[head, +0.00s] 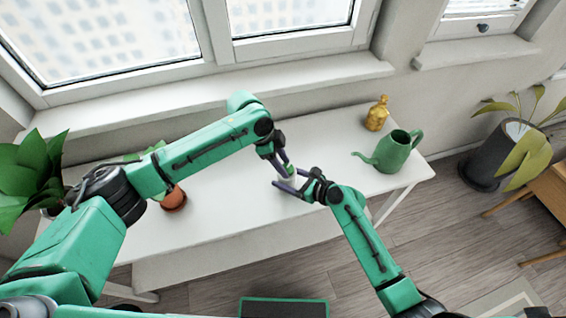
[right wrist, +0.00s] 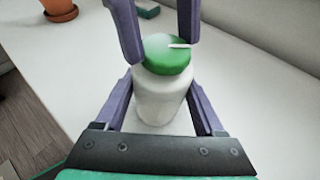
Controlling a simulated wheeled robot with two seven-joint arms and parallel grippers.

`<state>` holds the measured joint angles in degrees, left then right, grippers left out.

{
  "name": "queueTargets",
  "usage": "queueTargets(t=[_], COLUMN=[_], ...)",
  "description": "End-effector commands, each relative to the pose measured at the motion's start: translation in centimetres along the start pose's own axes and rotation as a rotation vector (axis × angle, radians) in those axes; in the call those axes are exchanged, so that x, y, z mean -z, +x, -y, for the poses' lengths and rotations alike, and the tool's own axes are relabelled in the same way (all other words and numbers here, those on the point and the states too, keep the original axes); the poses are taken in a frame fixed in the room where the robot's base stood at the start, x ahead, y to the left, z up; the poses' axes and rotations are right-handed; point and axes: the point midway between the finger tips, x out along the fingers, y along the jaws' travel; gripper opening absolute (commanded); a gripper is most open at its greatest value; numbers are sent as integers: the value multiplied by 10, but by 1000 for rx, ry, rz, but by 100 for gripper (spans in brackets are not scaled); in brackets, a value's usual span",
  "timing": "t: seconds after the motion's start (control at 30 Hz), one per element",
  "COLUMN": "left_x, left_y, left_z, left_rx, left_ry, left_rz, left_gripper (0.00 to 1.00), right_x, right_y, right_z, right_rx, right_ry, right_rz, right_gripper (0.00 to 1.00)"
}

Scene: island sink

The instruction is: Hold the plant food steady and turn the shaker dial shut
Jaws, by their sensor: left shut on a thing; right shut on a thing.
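The plant food is a white bottle (right wrist: 160,97) with a green shaker dial (right wrist: 168,56) on top, upright on the white table (head: 225,205). A small white mark shows on the dial. My right gripper (head: 283,182) is shut on the bottle's body, one finger on each side; its fingers also show in the right wrist view (right wrist: 160,84). My left gripper (head: 286,166) comes from above and is shut on the green dial; its fingers flank the dial in the right wrist view (right wrist: 162,52). In the head view the grippers mostly hide the bottle.
A green watering can (head: 396,152) and a yellow bottle (head: 377,114) stand at the table's right end. A terracotta pot (head: 173,199) stands on the left, partly behind my left arm. A large leafy plant (head: 30,165) is at far left. The table around the bottle is clear.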

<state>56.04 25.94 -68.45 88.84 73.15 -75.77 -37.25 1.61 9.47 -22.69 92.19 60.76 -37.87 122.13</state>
Motion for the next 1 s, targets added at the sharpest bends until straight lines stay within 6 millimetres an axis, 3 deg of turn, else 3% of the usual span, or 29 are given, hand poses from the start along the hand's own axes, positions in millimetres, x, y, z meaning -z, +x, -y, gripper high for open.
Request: queueTargets(t=[0.23,0.27,0.3,0.33,0.63,0.73,1.0], left_x=[2,2,2,2,1,1,0], left_y=[-1,-1,-1,-1,-1,-10,-78], left_z=[0,0,0,0,0,0,1], left_rx=[1,1,1,1,1,3,6], left_ry=[4,4,4,4,2,2,3], left_rz=[-3,-3,-3,-3,-1,-2,-1], left_gripper=[0,58,73,81,81,81,81], right_x=[1,2,2,2,1,1,1], right_y=[0,0,0,0,0,0,0], right_z=[0,0,0,-1,0,0,0], right_rx=[-2,-2,-2,-2,-1,-1,-1], right_ry=[1,1,1,1,1,1,1], right_rz=[-3,-3,-3,-3,-3,-2,-2], right_gripper=[8,8,8,8,8,8,8])
